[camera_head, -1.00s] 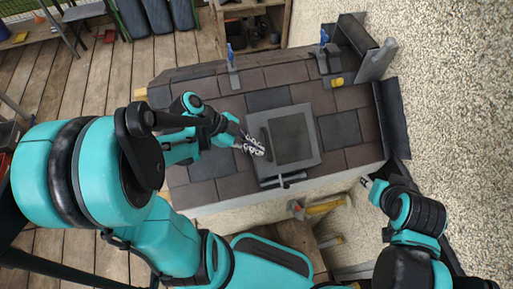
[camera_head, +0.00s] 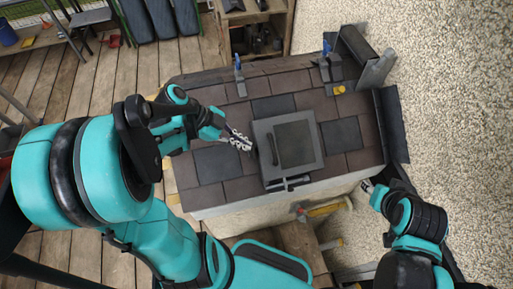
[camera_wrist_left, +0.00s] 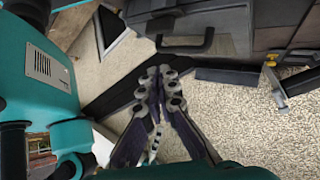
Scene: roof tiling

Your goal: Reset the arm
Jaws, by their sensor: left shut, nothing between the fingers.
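My left gripper (camera_head: 243,142) is shut and empty in the head view, just left of the grey hatch (camera_head: 262,133) set in the shingled roof (camera_head: 235,191). In the left wrist view, the left fingertips (camera_wrist_left: 160,76) are together, with nothing between them. A dark framed part with a handle (camera_wrist_left: 185,48) lies beyond them there. My right gripper (camera_head: 368,186) is small at the roof's lower right corner in the head view; its fingers are too small to read.
Blue-handled clamps (camera_head: 239,76) stand along the roof's far edge, with a yellow item (camera_head: 340,90) near its upper right. Dark metal flashing (camera_head: 392,124) lines the right edge. A hammer-like tool (camera_head: 325,209) lies below the roof. Gravel (camera_head: 450,90) is open to the right.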

